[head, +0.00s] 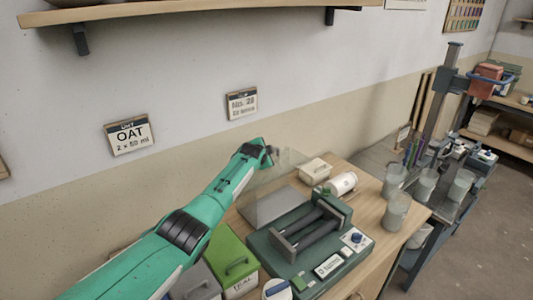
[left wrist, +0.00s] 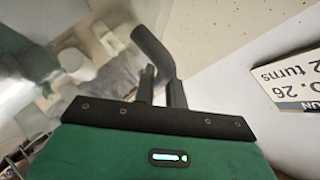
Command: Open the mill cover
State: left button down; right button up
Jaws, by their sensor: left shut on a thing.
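The green mill (head: 340,271) stands on the wooden bench with its two dark rollers (head: 308,232) exposed. Its clear cover (head: 290,160) is faint and appears raised and tilted back behind the rollers, near the wall. My left gripper (head: 268,153) is at the upper part of the cover. In the left wrist view, my left gripper (left wrist: 160,88) is shut on the dark, bent cover handle (left wrist: 150,46), and the clear cover (left wrist: 85,25) spreads to the left. The cover's exact edges are hard to make out. My right gripper is not in view.
A green-lidded box (head: 231,258) stands left of the mill. A white jar (head: 343,183) and a pale box (head: 315,170) stand behind it. Several cups (head: 396,212) are to the right. Wall signs (head: 241,103) hang behind, beneath a shelf (head: 190,8).

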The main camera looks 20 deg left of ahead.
pick_arm(q)
jog(key=shift+f, duration=0.1)
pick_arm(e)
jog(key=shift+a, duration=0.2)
pick_arm(q)
jog(key=c, duration=1.5)
grip_release()
jog(key=shift+o, duration=0.2)
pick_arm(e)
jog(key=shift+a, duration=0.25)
pick_arm(q)
jog(key=shift+s, duration=0.15)
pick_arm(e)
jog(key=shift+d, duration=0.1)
pick_arm(q)
jog(key=shift+s+d, duration=0.1)
jog(key=shift+s, duration=0.2)
jog(key=shift+v, duration=1.2)
jog(key=v, duration=0.3)
jog(key=b+v, duration=0.1)
jog(key=v, duration=0.2)
jog(key=b+v, duration=0.1)
jog(key=v, duration=0.2)
jog(key=shift+r, duration=0.35)
jog(key=shift+s+r, duration=0.4)
jog(key=shift+s, duration=0.2)
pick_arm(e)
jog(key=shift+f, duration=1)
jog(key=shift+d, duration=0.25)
